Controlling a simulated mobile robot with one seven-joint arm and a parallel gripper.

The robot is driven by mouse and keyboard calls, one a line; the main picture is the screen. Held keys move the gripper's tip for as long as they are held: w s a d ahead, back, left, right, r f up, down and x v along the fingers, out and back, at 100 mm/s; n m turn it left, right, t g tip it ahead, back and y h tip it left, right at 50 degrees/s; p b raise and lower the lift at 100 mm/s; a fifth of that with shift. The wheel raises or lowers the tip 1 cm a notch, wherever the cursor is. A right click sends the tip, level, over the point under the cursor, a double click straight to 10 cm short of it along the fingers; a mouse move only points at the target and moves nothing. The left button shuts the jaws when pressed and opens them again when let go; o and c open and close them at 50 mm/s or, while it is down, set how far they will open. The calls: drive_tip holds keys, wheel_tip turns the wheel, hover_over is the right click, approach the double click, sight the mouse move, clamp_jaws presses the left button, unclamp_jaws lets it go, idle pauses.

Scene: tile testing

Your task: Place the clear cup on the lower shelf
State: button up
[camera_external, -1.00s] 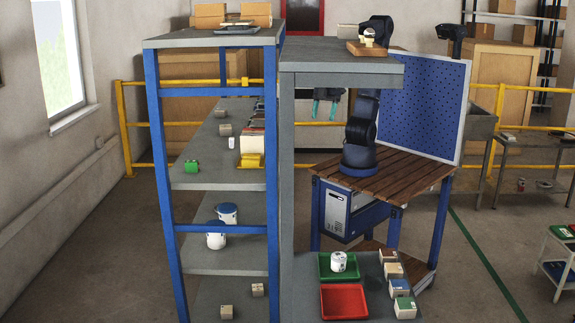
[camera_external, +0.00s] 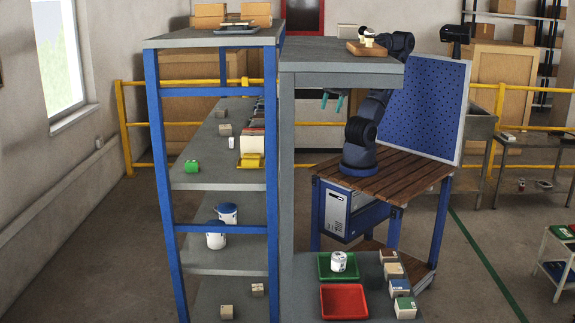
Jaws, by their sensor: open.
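My gripper (camera_external: 332,102) hangs below the upper grey shelf (camera_external: 340,80), behind its front edge as seen from the camera. Its teal fingers point down, apart, with nothing visible between them; the wrist above is hidden by the shelf. The lower shelf (camera_external: 300,290) is a grey surface at the bottom with a green tray (camera_external: 323,262) and a red tray (camera_external: 343,300). A white cup-like container with dark markings (camera_external: 339,262) stands upright in the green tray. I cannot make out a clear cup for certain.
Several small boxes (camera_external: 390,257) line the lower shelf's right side. A wooden block with pale items (camera_external: 366,48) is on the upper shelf. A blue-framed rack (camera_external: 160,150) stands left with white-and-blue buckets (camera_external: 216,236). My arm stands on a wooden-topped bench (camera_external: 400,175).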

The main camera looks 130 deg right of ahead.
sight(379, 282)
drive_tip(key=shift+w, duration=0.1)
